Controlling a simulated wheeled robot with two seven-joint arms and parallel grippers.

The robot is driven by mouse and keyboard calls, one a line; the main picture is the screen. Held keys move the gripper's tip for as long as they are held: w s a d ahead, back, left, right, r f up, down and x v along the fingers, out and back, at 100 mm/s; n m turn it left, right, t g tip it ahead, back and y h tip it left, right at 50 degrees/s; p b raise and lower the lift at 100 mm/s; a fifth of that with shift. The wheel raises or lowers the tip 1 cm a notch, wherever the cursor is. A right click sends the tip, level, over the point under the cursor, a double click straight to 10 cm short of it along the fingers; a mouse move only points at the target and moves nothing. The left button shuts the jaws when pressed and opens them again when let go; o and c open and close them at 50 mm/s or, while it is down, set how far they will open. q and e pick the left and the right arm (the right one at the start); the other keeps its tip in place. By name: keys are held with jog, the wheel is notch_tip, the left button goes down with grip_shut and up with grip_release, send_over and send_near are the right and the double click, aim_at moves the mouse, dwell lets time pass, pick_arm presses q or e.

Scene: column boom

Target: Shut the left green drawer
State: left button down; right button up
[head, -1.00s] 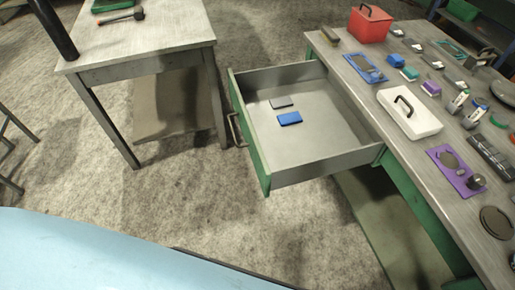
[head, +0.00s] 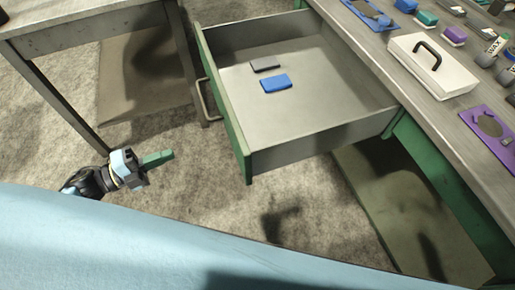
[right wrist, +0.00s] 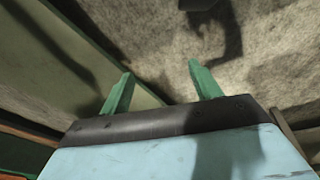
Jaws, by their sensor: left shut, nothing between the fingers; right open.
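The green-fronted drawer (head: 226,105) is pulled far out of the workbench in the head view. Its metal handle (head: 206,100) is on the outer face. A blue box (head: 275,83) and a dark flat piece (head: 265,66) lie inside it. My left gripper (head: 166,157) is shut and empty, left of the drawer's front and apart from it, with its green fingers pointing right. My right gripper (right wrist: 160,90) shows in the right wrist view with its two green fingers apart and nothing between them.
The workbench top (head: 395,72) carries a white case (head: 432,68), a purple plate (head: 488,128) and several small items. A second table (head: 85,22) stands at the upper left, close to the drawer handle. Carpet floor (head: 300,215) is open in front of the drawer.

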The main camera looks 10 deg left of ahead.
aim_at(232, 138)
pick_arm(q)
jog(key=w+d+m, duration=0.1)
jog(key=w+d, duration=0.1)
jog(key=d, duration=0.2)
jog(key=w+d+r+g+h+b, duration=0.1)
jog(key=w+d, duration=0.1)
jog(key=d, duration=0.2)
jog(key=w+d+m+b, duration=0.1)
jog(key=w+d, duration=0.1)
jog(key=d, duration=0.2)
jog(key=shift+w+d+r+m+g+h, duration=0.1)
jog(key=shift+w+r+m+g+h, duration=0.05)
jog(key=shift+r+m+g+h, duration=0.2)
jog(key=shift+w+d, duration=0.3)
jog(key=shift+d, duration=0.1)
pick_arm(e)
jog(key=shift+w+a+r, duration=0.3)
jog(key=shift+w+r, duration=0.2)
jog(key=shift+r, duration=0.2)
jog(key=shift+w+a+r, duration=0.3)
jog(key=shift+w+r, duration=0.15)
jog(key=shift+r, duration=0.2)
jog(key=shift+w+a+r, duration=0.3)
jog(key=shift+w+r, duration=0.2)
jog(key=shift+r, duration=0.2)
